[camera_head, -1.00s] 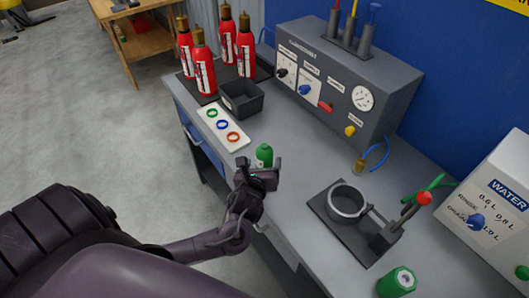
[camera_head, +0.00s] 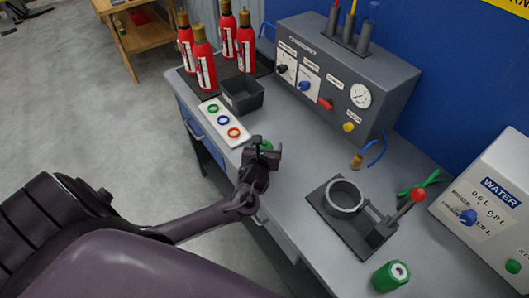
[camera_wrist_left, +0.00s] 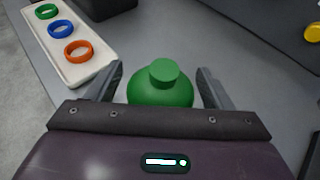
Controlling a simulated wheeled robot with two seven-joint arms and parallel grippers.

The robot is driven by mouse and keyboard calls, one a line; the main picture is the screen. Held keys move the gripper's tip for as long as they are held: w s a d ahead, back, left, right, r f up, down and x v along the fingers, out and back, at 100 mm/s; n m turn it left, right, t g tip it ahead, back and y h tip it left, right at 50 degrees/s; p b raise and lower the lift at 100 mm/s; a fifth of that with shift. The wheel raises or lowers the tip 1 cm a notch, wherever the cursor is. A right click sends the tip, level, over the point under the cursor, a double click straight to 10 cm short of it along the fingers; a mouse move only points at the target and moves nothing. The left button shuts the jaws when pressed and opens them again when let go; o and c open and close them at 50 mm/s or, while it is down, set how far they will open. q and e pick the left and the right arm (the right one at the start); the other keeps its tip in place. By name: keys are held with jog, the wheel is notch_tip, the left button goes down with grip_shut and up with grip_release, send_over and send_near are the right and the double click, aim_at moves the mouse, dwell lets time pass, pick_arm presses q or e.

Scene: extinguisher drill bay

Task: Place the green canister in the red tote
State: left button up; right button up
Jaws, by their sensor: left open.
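The green canister (camera_head: 267,145), with a rounded top and a small green cap, stands on the grey bench. In the head view my left gripper hides most of it. In the left wrist view the canister (camera_wrist_left: 160,92) sits between the two fingers, with a visible gap on each side. My left gripper (camera_head: 262,152) is open around it; its lower body is hidden by the gripper. No red tote shows in either view. My right gripper is out of view.
A white tray (camera_head: 211,128) with green, blue and orange rings and a black bin (camera_head: 243,104) lie beyond the gripper. Red extinguishers (camera_head: 204,66) stand behind. A ring fixture (camera_head: 345,232) and another green can (camera_head: 391,277) stand to the right. Bare bench lies between.

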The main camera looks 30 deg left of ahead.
pick_arm(q)
jog(key=shift+c, duration=0.2)
jog(key=shift+r, duration=0.1)
jog(key=c, duration=1.3)
